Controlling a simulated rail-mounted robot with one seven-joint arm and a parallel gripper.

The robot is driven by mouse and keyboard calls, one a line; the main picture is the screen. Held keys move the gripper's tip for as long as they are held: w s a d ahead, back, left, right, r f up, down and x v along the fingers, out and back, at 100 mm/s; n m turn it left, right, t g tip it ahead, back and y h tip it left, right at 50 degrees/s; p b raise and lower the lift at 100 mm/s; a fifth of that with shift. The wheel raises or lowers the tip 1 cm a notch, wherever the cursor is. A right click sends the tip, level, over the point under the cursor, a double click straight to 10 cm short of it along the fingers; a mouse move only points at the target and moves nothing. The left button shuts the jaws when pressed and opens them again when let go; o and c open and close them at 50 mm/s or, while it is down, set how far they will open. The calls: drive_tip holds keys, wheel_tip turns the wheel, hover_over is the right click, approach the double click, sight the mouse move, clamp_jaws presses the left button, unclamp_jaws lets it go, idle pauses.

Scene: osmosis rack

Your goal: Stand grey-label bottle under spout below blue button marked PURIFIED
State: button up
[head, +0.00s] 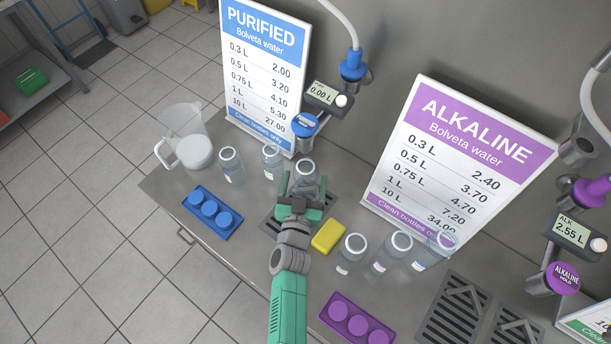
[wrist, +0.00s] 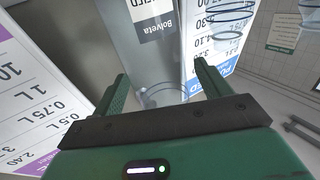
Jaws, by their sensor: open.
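A clear bottle (head: 305,172) stands upright below the blue button (head: 305,125) of the PURIFIED dispenser, at the back of the drip grate (head: 274,222). In the wrist view the bottle (wrist: 152,45) shows a grey label with "Bolveta" on it and lies between the fingers. My gripper (head: 301,188) is open, its fingers either side of the bottle; it also shows in the wrist view (wrist: 160,88). I cannot tell whether the fingers touch the bottle. The spout is largely hidden under the button, and the bottle's base is hidden behind my gripper.
Two bottles (head: 231,166) and a jug (head: 190,140) stand left; several bottles (head: 391,256) stand right. A yellow sponge (head: 328,236), blue cap tray (head: 222,226) and purple cap tray (head: 338,330) lie near my arm. The PURIFIED sign (head: 262,72) and ALKALINE sign (head: 455,150) stand behind.

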drive_tip(key=s+a+p, duration=0.1)
drive_tip(key=s+p, duration=0.4)
drive_tip(key=s, duration=0.6)
drive_tip(key=shift+a, duration=0.3)
drive_tip(key=shift+w, duration=0.15)
